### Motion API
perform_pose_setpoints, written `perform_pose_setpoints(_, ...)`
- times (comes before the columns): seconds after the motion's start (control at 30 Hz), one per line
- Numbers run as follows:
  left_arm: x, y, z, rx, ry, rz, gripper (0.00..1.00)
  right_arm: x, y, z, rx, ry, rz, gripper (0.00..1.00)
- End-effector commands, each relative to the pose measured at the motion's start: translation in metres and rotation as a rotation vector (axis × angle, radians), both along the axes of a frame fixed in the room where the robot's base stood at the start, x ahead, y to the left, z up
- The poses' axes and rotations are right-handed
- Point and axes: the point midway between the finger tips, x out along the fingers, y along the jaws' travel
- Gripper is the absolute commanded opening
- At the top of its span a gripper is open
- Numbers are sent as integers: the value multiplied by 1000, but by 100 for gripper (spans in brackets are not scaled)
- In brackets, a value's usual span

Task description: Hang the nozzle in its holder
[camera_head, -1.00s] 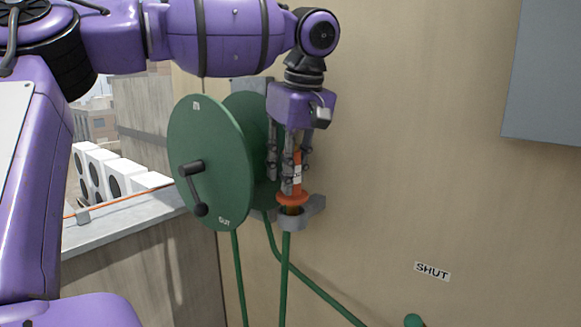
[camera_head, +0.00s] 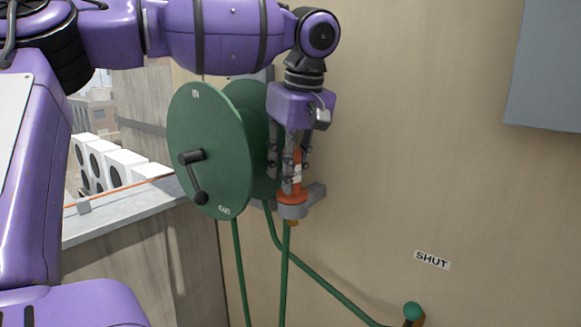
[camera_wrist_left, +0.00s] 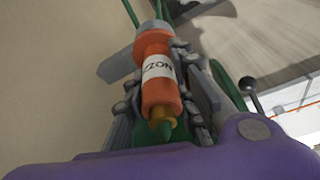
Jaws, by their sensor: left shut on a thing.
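The orange nozzle (camera_head: 297,172) with a white label stands about upright in the fingers of my left gripper (camera_head: 291,176). My left gripper is shut on the nozzle. My right gripper is not in view.
A green hose reel (camera_head: 212,140) with a black crank stands just left of the gripper. Green hoses hang below. A green-handled valve (camera_head: 412,311) and a "SHUT" label (camera_head: 432,260) are at lower right. A grey box (camera_head: 545,70) is at upper right. The wall between is clear.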

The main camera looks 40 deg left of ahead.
Motion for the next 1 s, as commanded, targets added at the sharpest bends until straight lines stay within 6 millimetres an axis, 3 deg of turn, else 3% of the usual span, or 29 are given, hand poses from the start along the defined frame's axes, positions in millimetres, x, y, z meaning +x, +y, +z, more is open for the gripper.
perform_pose_setpoints(0.03, 0, 0, 1, 0, -1, 0, 0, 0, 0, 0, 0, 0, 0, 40)
perform_pose_setpoints(0.07, 0, 0, 1, 0, -1, 0, 26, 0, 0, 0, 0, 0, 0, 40)
perform_pose_setpoints(0.23, 0, 0, 1, 0, -1, 0, 46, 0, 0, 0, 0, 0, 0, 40)
perform_pose_setpoints(0.63, 0, -2, 9, 1, -2, 0, 46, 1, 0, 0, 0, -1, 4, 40)
perform_pose_setpoints(1.0, -4, -19, 80, 1, -5, 1, 46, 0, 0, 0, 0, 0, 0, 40)
